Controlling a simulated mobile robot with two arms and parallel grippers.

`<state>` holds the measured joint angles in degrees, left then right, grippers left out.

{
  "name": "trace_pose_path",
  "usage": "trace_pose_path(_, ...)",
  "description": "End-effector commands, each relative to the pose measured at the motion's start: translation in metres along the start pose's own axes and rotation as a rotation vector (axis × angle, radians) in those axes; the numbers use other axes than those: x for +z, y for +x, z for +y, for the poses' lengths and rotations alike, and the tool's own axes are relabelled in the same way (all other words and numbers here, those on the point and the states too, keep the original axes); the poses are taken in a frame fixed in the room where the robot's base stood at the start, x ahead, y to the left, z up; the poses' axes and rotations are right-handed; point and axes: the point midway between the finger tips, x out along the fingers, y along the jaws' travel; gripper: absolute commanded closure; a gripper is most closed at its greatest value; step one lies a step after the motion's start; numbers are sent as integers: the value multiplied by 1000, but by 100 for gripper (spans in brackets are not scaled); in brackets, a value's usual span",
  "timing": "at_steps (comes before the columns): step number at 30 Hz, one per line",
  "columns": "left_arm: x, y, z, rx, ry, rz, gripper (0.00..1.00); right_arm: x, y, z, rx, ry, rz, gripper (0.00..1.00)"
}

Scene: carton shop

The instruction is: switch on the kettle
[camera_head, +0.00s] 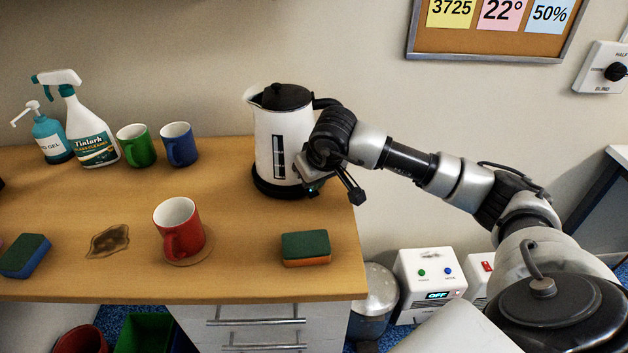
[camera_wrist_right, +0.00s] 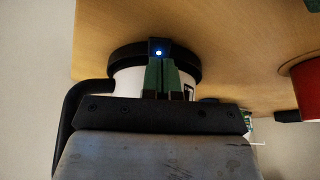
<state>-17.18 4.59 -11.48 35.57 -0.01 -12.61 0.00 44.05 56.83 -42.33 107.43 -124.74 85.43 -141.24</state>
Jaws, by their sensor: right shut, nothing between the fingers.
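The white kettle (camera_head: 266,150) with a black lid stands upright on its black base near the right end of the wooden table. It also shows in the right wrist view (camera_wrist_right: 127,82), with its black handle at the left. A small dark switch with a glowing blue-white light (camera_wrist_right: 158,52) sits on the base rim. My right gripper (camera_head: 314,187) is at the lower right side of the kettle. In the wrist view its fingers (camera_wrist_right: 163,66) are together and empty, right at the switch; contact cannot be told. My left gripper is not in view.
A red mug (camera_head: 182,235) on a coaster and a sponge (camera_head: 306,247) are in front of the kettle. Green (camera_head: 136,148) and blue (camera_head: 180,146) mugs, a spray bottle (camera_head: 92,140) and a gel bottle (camera_head: 50,140) stand at the back left. A brown stain (camera_head: 108,240) marks the table.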

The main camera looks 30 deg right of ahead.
Motion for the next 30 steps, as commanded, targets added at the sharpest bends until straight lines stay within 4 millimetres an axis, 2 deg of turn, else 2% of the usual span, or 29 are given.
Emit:
trace_pose_path(7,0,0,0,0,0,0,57,0,0,0,0,0,0,100)
trace_pose_path(11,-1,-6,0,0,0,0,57,-2,-10,1,2,1,2,100)
trace_pose_path(17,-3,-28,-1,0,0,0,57,-10,-49,3,6,7,3,100)
trace_pose_path(18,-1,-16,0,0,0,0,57,-6,-52,2,4,6,6,100)
trace_pose_path(19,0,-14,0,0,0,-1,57,-4,-58,2,5,7,6,100)
trace_pose_path(24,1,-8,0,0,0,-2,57,2,-97,2,5,7,6,100)
trace_pose_path(30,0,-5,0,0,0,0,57,6,-127,2,3,8,3,100)
